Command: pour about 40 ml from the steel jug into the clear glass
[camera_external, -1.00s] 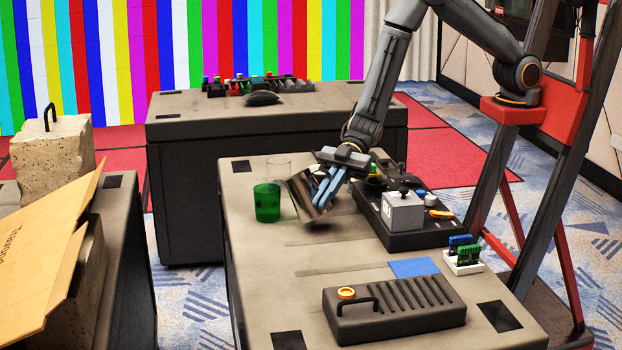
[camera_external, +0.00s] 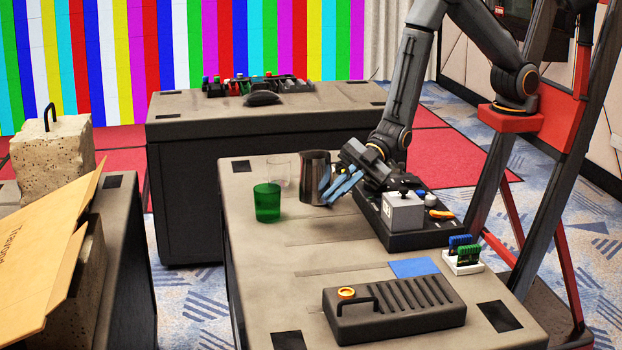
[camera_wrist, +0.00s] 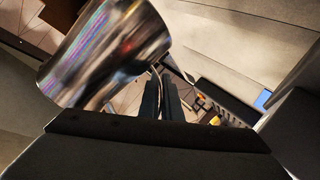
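The steel jug (camera_external: 314,178) is upright over the near table, right of the glasses. I cannot tell if its base touches the tabletop. It also shows large and tilted in the wrist view (camera_wrist: 105,50). My gripper (camera_external: 338,185) is at the jug's right side, its blue fingers close together at the handle. In the wrist view the fingers (camera_wrist: 161,92) appear shut on the handle, which is mostly hidden. The clear glass (camera_external: 279,168) stands left of the jug, partly behind a green glass (camera_external: 267,204). Any liquid in the clear glass or jug cannot be made out.
A black control panel with a grey box (camera_external: 402,211) sits right of my gripper. A dark ribbed case (camera_external: 395,308), a blue square (camera_external: 414,267) and a small card holder (camera_external: 463,260) lie toward the front. The table's middle left is clear.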

